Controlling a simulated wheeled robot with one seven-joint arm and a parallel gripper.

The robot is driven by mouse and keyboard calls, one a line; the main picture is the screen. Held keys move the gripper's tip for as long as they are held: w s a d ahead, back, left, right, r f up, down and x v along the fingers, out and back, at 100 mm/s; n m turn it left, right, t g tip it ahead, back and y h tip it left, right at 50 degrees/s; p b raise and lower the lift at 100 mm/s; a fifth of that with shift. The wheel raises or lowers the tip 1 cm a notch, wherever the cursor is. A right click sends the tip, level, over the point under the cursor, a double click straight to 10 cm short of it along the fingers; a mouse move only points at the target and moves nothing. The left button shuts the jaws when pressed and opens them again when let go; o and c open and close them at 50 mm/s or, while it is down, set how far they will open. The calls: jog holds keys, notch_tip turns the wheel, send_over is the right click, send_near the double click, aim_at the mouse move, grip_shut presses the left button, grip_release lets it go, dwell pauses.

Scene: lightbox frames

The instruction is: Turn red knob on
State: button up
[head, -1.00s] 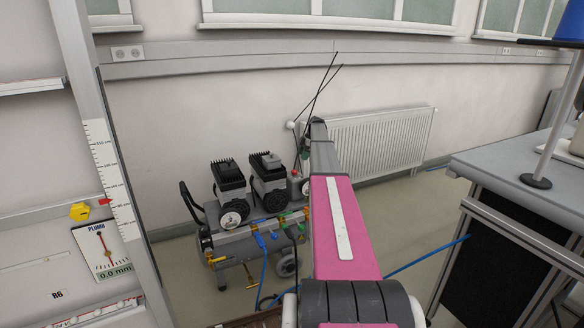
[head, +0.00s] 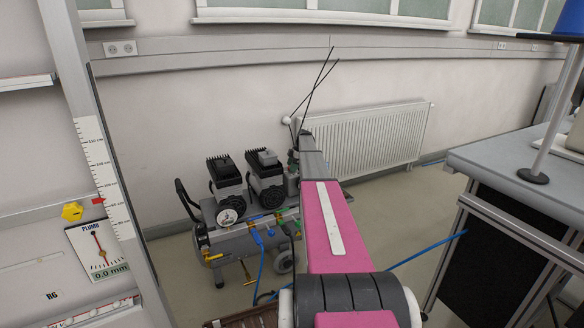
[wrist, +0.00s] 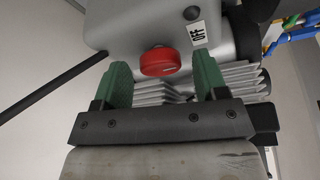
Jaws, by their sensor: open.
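The red knob (wrist: 159,61) shows in the wrist view on the underside of a grey housing (wrist: 205,20), with a white label reading OFF (wrist: 198,34) to its right. My gripper (wrist: 163,75) is open, with one green finger to the left of the knob and one to the right. The fingers look apart from the knob, though the exact depth is hard to tell. In the head view the air compressor (head: 250,200) stands by the wall, and my pink arm reaches toward its right side. The knob is hidden there.
A white radiator (head: 370,138) is on the wall behind the compressor. A workbench (head: 520,165) stands at the right. A rack with a measuring scale (head: 103,175) is at the left. A blue hose (head: 430,247) runs along the floor.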

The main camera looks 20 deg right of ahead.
jog(key=shift+f, duration=0.15)
jog(key=c, duration=0.9)
